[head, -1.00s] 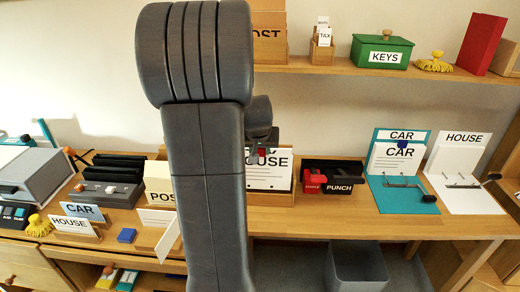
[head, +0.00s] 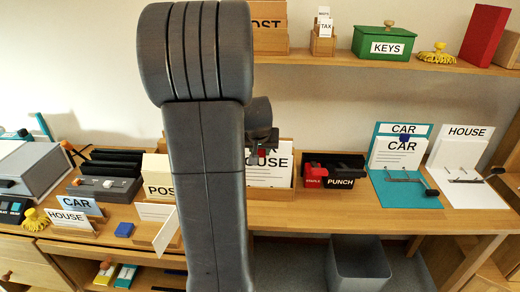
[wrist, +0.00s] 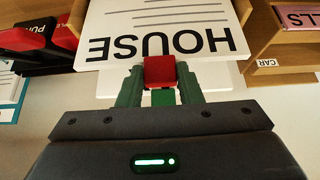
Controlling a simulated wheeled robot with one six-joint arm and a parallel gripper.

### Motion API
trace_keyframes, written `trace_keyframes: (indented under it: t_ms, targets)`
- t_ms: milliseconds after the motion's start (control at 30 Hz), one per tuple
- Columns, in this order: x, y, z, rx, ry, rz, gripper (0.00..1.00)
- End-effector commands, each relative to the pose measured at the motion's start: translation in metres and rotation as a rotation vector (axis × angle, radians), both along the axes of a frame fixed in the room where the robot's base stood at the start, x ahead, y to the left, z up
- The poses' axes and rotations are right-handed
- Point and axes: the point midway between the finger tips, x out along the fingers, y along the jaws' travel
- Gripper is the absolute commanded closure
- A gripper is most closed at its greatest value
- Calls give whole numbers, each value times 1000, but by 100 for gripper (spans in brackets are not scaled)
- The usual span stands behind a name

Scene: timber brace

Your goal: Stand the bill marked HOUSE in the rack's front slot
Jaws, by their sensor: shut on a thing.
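The white bill marked HOUSE (head: 272,175) is upright at the wooden rack (head: 272,194) on the desk. In the wrist view the bill (wrist: 165,25) appears upside down, between wooden side walls. My gripper (wrist: 160,85) is shut on the bill's edge, with a red piece between its green fingers. Lettering of another card, ending in AR, shows just above the bill in the head view. My arm hides the rack's left part, and I cannot tell whether the bill's lower edge touches the slot floor.
A black PUNCH and red stapler tray (head: 335,175) stands close to the right of the rack. Teal CAR (head: 398,190) and white HOUSE (head: 465,190) files lie farther right. A POST holder (head: 157,187) stands left. A shelf with a green KEYS box (head: 383,47) runs above.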

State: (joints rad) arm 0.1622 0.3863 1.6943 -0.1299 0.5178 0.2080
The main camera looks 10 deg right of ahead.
Motion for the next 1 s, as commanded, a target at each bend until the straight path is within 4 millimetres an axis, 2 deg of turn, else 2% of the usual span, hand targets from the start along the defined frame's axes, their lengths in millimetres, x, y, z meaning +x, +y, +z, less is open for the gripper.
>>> trace_keyframes:
  t_ms: [567, 867, 900, 1000]
  targets:
    - [0, 0, -25, 0, -1, 0, 100]
    - [0, 0, -25, 0, -1, 0, 100]
    - [0, 0, -25, 0, -1, 0, 66]
    - [0, 0, -25, 0, -1, 0, 46]
